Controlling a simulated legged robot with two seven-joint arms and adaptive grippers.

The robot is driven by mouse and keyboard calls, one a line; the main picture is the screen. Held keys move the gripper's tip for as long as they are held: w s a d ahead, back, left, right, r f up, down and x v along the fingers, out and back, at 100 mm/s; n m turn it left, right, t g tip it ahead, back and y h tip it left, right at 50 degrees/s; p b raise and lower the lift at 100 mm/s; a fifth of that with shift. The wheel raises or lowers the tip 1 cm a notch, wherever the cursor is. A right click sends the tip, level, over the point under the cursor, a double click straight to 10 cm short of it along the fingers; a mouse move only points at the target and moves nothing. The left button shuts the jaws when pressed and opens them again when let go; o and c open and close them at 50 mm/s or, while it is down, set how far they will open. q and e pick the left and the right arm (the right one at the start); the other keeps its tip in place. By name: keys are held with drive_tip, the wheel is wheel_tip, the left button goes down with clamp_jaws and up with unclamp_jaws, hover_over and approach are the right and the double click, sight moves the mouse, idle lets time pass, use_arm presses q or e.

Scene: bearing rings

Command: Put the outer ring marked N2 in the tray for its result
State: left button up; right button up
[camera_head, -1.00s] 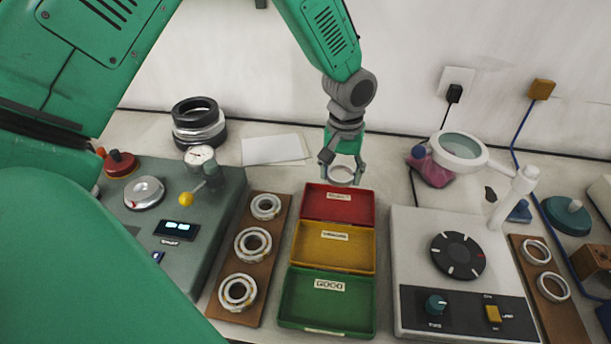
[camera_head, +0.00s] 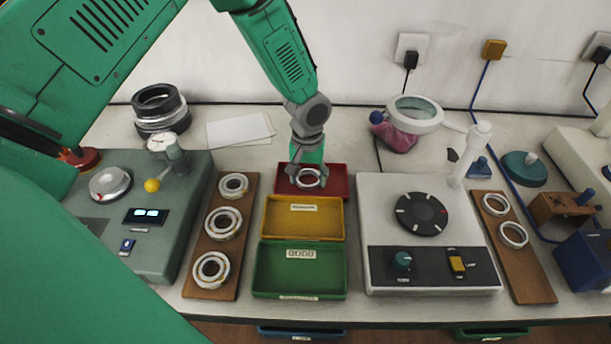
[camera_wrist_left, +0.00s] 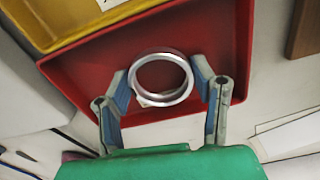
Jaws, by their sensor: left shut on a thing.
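My left gripper (camera_head: 308,178) is shut on a shiny metal ring (camera_head: 309,178) over the red tray (camera_head: 337,190). In the left wrist view the ring (camera_wrist_left: 161,57) sits between the two blue-padded fingers, with the red tray (camera_wrist_left: 213,45) behind it. Whether the ring touches the tray floor I cannot tell. No N2 mark can be read on it. The yellow tray (camera_head: 303,222) and the green tray (camera_head: 300,274) stand in front of the red one, and both look empty. My right gripper is not in view.
A wooden board (camera_head: 204,279) with several bearings lies left of the trays. A grey device (camera_head: 160,217) with a dial and a yellow-knobbed lever stands farther left. A white machine (camera_head: 375,220) with a black disc stands to the right, beside a board (camera_head: 524,275) with two rings.

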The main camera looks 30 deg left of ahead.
use_arm(q)
drive_tip(key=shift+w+d+f, duration=0.1)
drive_tip(key=shift+d+f, duration=0.1)
drive_tip(key=shift+d, duration=0.15)
drive_tip(key=shift+a+f, duration=0.1)
drive_tip(key=shift+a, duration=0.15)
drive_tip(key=shift+s+a+f, duration=0.2)
drive_tip(key=shift+a, duration=0.15)
drive_tip(key=shift+s+a+f, duration=0.15)
drive_tip(key=shift+a, duration=0.2)
drive_tip(key=shift+c, duration=0.5)
drive_tip(key=o, duration=1.2)
drive_tip(key=shift+s+a, duration=0.1)
drive_tip(key=shift+a, duration=0.1)
drive_tip(key=shift+o, duration=1)
drive_tip(key=shift+f, duration=0.25)
drive_tip(key=shift+w+d, duration=0.2)
drive_tip(key=shift+d, duration=0.1)
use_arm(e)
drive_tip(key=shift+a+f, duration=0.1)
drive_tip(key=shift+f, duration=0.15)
use_arm(q)
drive_tip(key=shift+d, duration=0.1)
